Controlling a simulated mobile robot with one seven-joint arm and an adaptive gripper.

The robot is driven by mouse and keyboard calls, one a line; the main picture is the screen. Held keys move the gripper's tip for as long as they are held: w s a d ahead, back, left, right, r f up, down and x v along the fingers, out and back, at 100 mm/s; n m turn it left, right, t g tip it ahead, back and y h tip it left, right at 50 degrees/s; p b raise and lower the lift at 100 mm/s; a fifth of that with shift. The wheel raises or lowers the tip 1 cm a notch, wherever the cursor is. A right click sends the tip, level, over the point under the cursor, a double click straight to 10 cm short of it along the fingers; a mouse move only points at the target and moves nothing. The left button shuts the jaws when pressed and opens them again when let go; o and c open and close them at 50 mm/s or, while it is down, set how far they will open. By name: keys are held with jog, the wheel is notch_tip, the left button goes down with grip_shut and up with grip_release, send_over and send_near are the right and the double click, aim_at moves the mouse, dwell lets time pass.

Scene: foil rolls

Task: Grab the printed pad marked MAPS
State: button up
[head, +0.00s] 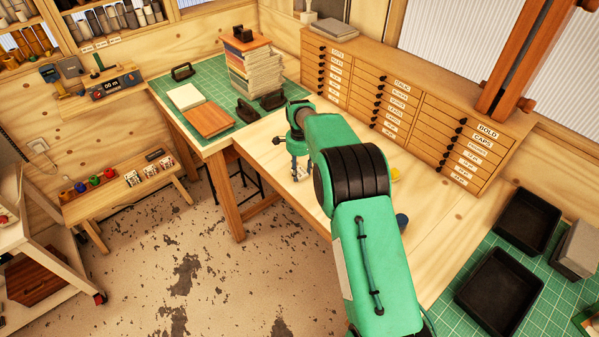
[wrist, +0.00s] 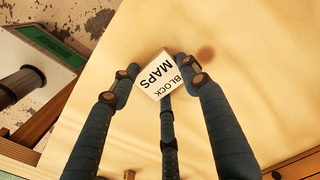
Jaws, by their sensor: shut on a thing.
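The printed pad (wrist: 157,75) is a small white block with black lettering that reads BLOCK MAPS in the wrist view. My gripper (wrist: 158,68) is shut on it, with blue fingers at its left and right sides and a third finger below it. In the head view my gripper (head: 299,172) points down over the pale wooden bench top (head: 285,198), left of my green arm. The pad shows there only as a small pale patch between the fingertips. I cannot tell whether it touches the bench.
A wooden drawer cabinet (head: 395,100) with labelled drawers runs along the back. A green mat (head: 205,82) at the left carries a book stack (head: 255,72) and black-handled objects. Black trays (head: 500,290) stand at the right. A yellow item (head: 396,174) is partly behind my arm.

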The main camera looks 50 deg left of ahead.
aim_at(299, 172)
jog(key=shift+r, duration=0.1)
jog(key=shift+r, duration=1.6)
jog(key=shift+s+d+r, duration=0.1)
jog(key=shift+d, duration=0.1)
jog(key=s+d, duration=0.2)
jog(key=d, duration=0.2)
jog(key=s+d+r, duration=0.1)
jog(key=s+d, duration=0.2)
jog(key=d, duration=0.2)
jog(key=s+d, duration=0.3)
jog(key=d, duration=0.1)
jog(key=shift+d+r+b, duration=0.15)
jog(key=shift+r+b, duration=0.05)
jog(key=shift+b, duration=0.15)
